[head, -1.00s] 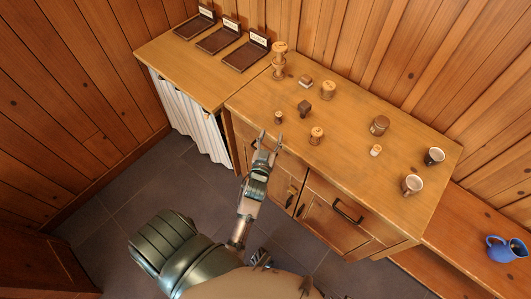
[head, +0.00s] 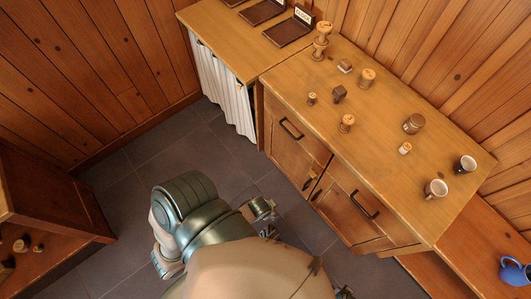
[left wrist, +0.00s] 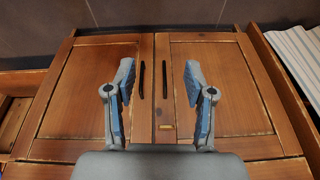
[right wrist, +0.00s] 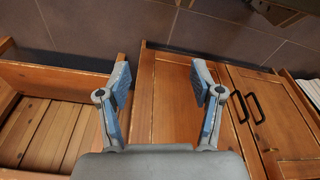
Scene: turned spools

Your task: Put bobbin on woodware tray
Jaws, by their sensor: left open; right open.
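Several turned wooden pieces stand on the right counter in the head view: a tall spool (head: 322,38) at the back left, a spool-like piece (head: 367,77), another (head: 347,123) near the front edge and a small one (head: 312,98). I cannot tell which is the bobbin. Dark trays with label cards stand on the left counter; the nearest tray (head: 288,30) has an unreadable card, so I cannot tell which is for woodware. My left gripper (left wrist: 158,75) is open and empty before the cabinet doors. My right gripper (right wrist: 160,75) is open and empty beside the cabinet.
A brown jar (head: 413,124), a small white-topped piece (head: 405,148) and two mugs (head: 466,164) (head: 436,188) stand on the right counter. A blue jug (head: 513,270) is on the lower bench. Handled doors front the cabinet. Grey floor (head: 140,150) lies open at left.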

